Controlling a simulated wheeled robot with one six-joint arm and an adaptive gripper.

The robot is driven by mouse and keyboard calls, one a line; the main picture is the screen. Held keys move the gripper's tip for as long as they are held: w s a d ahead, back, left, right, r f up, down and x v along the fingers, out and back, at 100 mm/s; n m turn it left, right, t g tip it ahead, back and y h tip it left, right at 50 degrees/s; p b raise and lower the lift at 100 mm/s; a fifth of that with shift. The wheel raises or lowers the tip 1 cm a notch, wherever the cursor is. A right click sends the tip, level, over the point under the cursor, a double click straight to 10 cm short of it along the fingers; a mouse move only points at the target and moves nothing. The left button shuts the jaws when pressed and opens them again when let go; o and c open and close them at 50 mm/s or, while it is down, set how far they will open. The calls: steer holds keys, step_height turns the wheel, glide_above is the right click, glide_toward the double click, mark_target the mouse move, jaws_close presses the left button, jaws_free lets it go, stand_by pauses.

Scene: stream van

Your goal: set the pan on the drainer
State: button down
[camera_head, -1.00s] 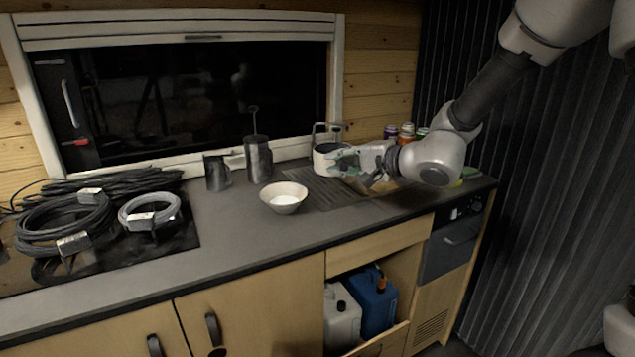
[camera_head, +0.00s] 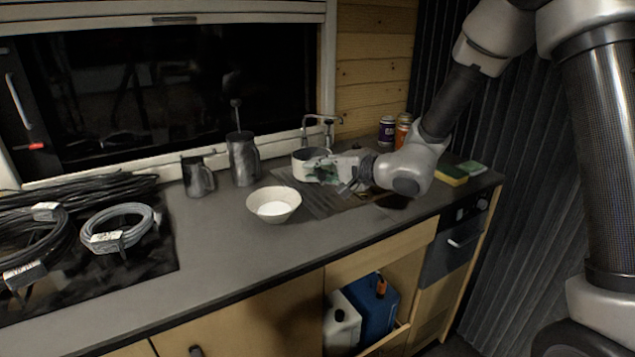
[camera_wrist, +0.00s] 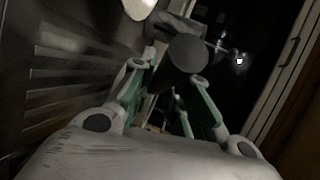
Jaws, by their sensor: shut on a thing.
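The pan (camera_head: 306,162) is a small grey pot with a pale inside, at the back of the counter in front of the tap. My gripper (camera_head: 328,168) reaches it from the right and is shut on its handle. In the wrist view the round dark end of the handle (camera_wrist: 185,54) shows between the green-sided fingers. The fingers hide part of the pan in the head view. The drainer (camera_head: 318,203) is the grooved area of the counter below the pan and gripper. Its slots also show at the left of the wrist view (camera_wrist: 60,95). I cannot tell whether the pan touches it.
A white bowl (camera_head: 273,206) stands just left of the drainer. A dark mug (camera_head: 198,178) and a tall metal pot (camera_head: 242,160) stand at the back by the window. The tap (camera_head: 320,128) is behind the pan. A sponge (camera_head: 452,175) lies to the right.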

steer(key=shift+f, duration=1.9)
steer(key=c, duration=1.4)
jaws_free()
steer(key=shift+o, duration=0.2)
